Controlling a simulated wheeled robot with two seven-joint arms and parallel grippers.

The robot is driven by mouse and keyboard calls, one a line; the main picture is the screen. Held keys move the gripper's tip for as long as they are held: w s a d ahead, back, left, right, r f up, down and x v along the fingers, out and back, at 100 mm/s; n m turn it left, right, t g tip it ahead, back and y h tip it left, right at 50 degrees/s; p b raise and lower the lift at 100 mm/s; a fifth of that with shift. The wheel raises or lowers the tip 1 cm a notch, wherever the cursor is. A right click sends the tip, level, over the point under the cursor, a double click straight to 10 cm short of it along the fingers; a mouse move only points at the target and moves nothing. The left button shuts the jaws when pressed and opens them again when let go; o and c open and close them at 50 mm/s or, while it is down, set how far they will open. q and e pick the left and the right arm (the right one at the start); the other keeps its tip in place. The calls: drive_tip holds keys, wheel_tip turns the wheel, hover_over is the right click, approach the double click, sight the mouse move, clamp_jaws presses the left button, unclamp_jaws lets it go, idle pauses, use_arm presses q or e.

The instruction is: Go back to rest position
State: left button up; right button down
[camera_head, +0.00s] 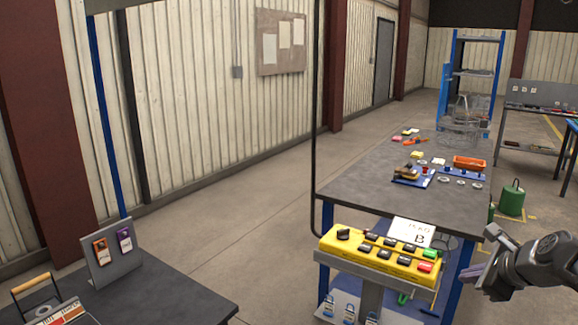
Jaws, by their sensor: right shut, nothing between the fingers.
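My right gripper (474,277) shows at the lower right edge, with its arm coming in from the right. It is shut and holds nothing. It is in the air to the right of the yellow control box (380,256) and apart from it. The box carries several dark buttons and a red one. My left gripper is not in view.
A long grey workbench (360,190) with small parts and an orange bin (469,163) stands behind the control box. A dark table (170,290) with a card holder (112,262) is at lower left. The floor (250,225) between them is clear.

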drive_tip(key=w+a+f+n+h, duration=0.1)
drive_tip(key=w+a+f+n, duration=0.1)
drive_tip(key=a+f+n, duration=0.35)
drive_tip(key=w+a+f+n, duration=0.2)
drive_tip(key=f+n, duration=0.5)
drive_tip(key=f, duration=0.1)
drive_tip(key=s+a+f+n+g+y, duration=0.1)
drive_tip(key=s+a+f+n, duration=0.25)
drive_tip(key=a+f, duration=0.35)
drive_tip(key=s+a+f+n+g, duration=0.1)
drive_tip(key=s+a+f+n, duration=0.25)
drive_tip(key=f, duration=0.55)
drive_tip(key=s+a+f+n+g+y, duration=0.1)
drive_tip(key=s+a+f+g, duration=0.1)
drive_tip(key=s+a+f, duration=0.3)
drive_tip(key=s+a+f+n+g+y, duration=0.1)
drive_tip(key=s+a+f, duration=0.4)
drive_tip(key=s, duration=0.6)
drive_tip(key=s+a+f+n+g+y, duration=0.1)
drive_tip(key=s+a+f+n+g, duration=0.2)
drive_tip(key=s+a+f, duration=0.3)
drive_tip(key=s+a, duration=0.2)
drive_tip(key=shift+s+g+y, duration=0.3)
drive_tip(key=shift+s, duration=0.05)
